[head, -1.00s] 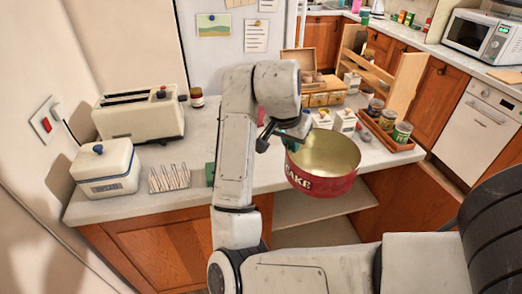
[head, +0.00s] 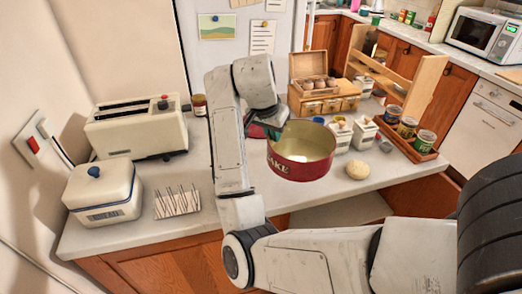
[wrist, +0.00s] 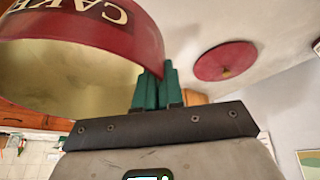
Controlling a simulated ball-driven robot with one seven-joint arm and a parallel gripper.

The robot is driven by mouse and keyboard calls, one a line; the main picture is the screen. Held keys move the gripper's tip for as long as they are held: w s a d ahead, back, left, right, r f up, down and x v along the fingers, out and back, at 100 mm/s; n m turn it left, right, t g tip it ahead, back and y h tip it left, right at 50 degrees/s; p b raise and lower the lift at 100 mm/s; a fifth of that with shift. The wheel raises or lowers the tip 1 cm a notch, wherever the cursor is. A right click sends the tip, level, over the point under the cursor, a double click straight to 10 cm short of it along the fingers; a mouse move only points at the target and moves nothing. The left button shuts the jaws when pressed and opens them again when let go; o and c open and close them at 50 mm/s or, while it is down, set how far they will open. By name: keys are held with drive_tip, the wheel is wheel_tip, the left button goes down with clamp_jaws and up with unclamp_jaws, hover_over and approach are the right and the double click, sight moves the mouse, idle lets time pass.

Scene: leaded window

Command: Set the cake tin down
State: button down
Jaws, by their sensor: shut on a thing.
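The cake tin (head: 302,168) is red outside, gold inside, open at the top and lettered. In the head view it is roughly upright over the front part of the worktop (head: 200,213). I cannot tell whether its base touches the surface. My gripper (head: 274,133) is at the tin's left rim, with its green fingers shut on the wall. The wrist view shows the fingers (wrist: 155,90) against the tin (wrist: 140,30), whose gold inside faces the camera. A round red disc with a small knob, perhaps a lid (wrist: 225,60), lies apart from the tin.
A pale round ball (head: 358,170) lies right of the tin. White canisters (head: 364,134), a rack with jars (head: 408,128) and a wooden box (head: 325,88) stand behind. A toaster (head: 135,130), a white lidded box (head: 103,190) and a small rack (head: 177,203) are at the left.

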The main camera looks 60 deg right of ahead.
drive_tip(key=w+d+f+b, duration=0.1)
drive_tip(key=w+f, duration=0.1)
drive_tip(key=w+d+f+b, duration=0.1)
drive_tip(key=w+d+f, duration=0.1)
drive_tip(key=f, duration=0.1)
drive_tip(key=w+d+f, duration=0.1)
drive_tip(key=w+f, duration=0.1)
drive_tip(key=shift+w+d+f+b, duration=0.1)
drive_tip(key=shift+d+f+b, duration=0.15)
drive_tip(key=shift+b, duration=0.15)
drive_tip(key=shift+f+p, duration=0.3)
drive_tip(key=shift+f, duration=1.05)
drive_tip(key=shift+f, duration=0.15)
drive_tip(key=c, duration=1.3)
unclamp_jaws()
drive_tip(key=shift+o, duration=0.2)
drive_tip(key=p+v, duration=0.1)
drive_tip(key=v, duration=1.1)
drive_tip(key=shift+p, duration=0.3)
